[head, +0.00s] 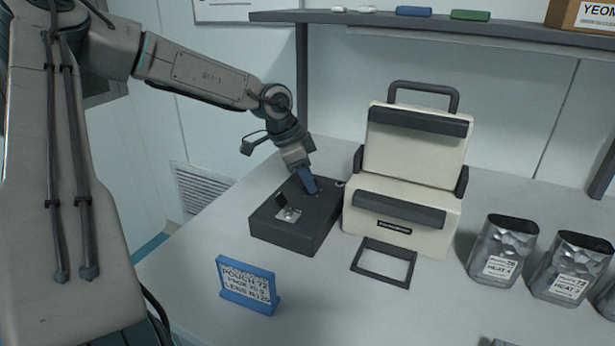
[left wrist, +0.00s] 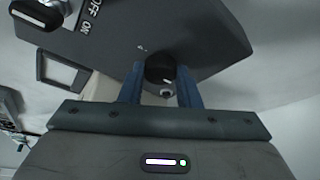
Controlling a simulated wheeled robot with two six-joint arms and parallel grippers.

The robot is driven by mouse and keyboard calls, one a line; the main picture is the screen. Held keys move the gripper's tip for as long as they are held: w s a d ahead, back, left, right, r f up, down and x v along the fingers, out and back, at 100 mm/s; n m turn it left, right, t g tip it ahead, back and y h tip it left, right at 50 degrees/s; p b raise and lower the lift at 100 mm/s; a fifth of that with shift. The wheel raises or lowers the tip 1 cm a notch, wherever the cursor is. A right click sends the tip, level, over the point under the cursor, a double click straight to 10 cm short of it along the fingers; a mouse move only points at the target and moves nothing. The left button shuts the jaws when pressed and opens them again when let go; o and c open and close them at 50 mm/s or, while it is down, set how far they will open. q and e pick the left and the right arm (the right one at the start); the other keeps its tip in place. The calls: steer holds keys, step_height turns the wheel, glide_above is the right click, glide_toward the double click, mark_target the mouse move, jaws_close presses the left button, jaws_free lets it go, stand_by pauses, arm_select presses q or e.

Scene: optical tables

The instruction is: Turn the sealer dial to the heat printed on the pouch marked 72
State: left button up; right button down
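The sealer dial (left wrist: 160,70) is a dark round knob with a pale mark, on the dark control box (head: 276,225) beside the cream sealer (head: 405,180). My left gripper (head: 309,186) reaches down to the box's far right part; its fingers hide the dial in the head view. In the left wrist view, its blue fingers (left wrist: 160,75) stand on both sides of the dial and appear to touch it. The silver pouch marked 72 (head: 567,268) stands upright at right; its label shows a heat line, whose digit is too small to read surely. My right gripper is not in view.
A blue sign (head: 247,285) naming pouch 72 stands in front. Another silver pouch (head: 503,248) stands left of the 72 one. A dark frame (head: 384,263) lies before the sealer. The box has a lever switch (head: 282,203) with an on/off plate. A shelf (head: 420,20) runs above.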

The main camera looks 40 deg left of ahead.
arm_select(q)
steer(key=c, duration=0.4)
steer(key=m+g, duration=0.1)
steer(key=m, duration=0.1)
steer(key=shift+m+h+b, duration=0.3)
steer(key=shift+m+h, duration=0.1)
steer(key=m+g, duration=0.1)
steer(key=m, duration=0.3)
steer(key=shift+w+a+h+b, duration=0.1)
steer(key=shift+w+h+b, duration=0.05)
steer(key=shift+h+b, duration=0.15)
steer(key=m+g, duration=0.1)
steer(key=m, duration=0.2)
steer(key=shift+w+g, duration=0.1)
steer(key=shift+g, duration=0.2)
steer(key=shift+m, duration=0.4)
steer(key=shift+m+g+b, duration=0.3)
steer(key=shift+m, duration=0.3)
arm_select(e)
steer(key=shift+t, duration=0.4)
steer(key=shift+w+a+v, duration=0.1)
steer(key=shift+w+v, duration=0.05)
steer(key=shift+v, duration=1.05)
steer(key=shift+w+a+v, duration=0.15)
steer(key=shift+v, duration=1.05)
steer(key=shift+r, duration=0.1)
